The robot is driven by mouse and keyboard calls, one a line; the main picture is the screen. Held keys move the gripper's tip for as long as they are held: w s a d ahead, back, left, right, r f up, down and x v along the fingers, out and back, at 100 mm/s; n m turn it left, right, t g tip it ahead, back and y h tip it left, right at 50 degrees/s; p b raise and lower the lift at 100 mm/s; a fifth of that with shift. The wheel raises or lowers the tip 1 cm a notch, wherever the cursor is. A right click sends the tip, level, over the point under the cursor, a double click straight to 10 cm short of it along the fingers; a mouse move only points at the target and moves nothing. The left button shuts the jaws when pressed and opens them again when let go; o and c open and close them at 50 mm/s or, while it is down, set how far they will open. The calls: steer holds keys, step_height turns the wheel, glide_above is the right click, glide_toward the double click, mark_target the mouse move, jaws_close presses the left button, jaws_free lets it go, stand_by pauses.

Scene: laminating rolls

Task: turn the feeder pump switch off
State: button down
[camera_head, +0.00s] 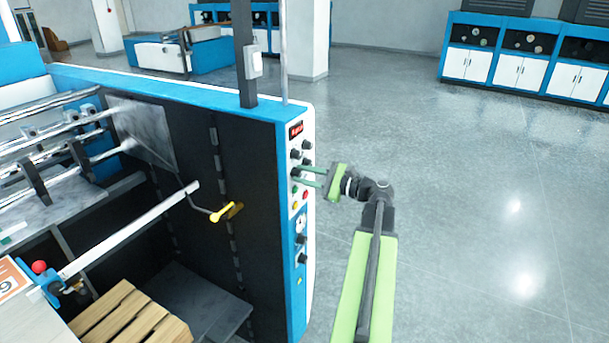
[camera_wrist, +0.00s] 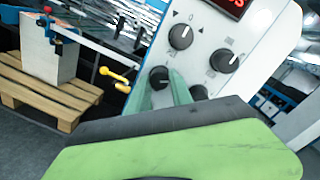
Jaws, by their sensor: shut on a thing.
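The control panel (camera_head: 301,160) is a white and blue strip on the end of the machine, with black rotary knobs and coloured buttons. My gripper (camera_head: 298,177) reaches it from the right with its green fingers. In the wrist view my gripper (camera_wrist: 166,80) has its fingertips closed at a black rotary knob (camera_wrist: 158,76) on the panel's lower left. The fingers partly cover this knob, and its exact setting is hard to read. Another black knob (camera_wrist: 199,92) sits just right of the fingers. The labels are too small to tell which switch is the feeder pump's.
More black knobs (camera_wrist: 180,37) and a red display (camera_wrist: 228,6) are above the fingers. A yellow handle (camera_head: 226,212) sticks out left of the panel. A wooden pallet (camera_head: 130,318) lies at lower left. The floor (camera_head: 460,190) on the right is clear.

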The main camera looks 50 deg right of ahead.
steer(key=n+p, duration=0.1)
steer(key=n, duration=0.4)
steer(key=shift+r+h, duration=0.1)
steer(key=shift+h, duration=0.2)
steer(key=n, duration=0.6)
steer(key=shift+p, duration=0.35)
steer(key=shift+n, duration=0.3)
steer(key=c, duration=1.1)
jaws_free()
steer(key=shift+c, duration=0.2)
steer(key=p+v, duration=0.1)
steer(key=v, duration=1.6)
steer(key=shift+s+a+r, duration=0.2)
steer(key=shift+s+r, duration=0.1)
steer(key=shift+r, duration=0.1)
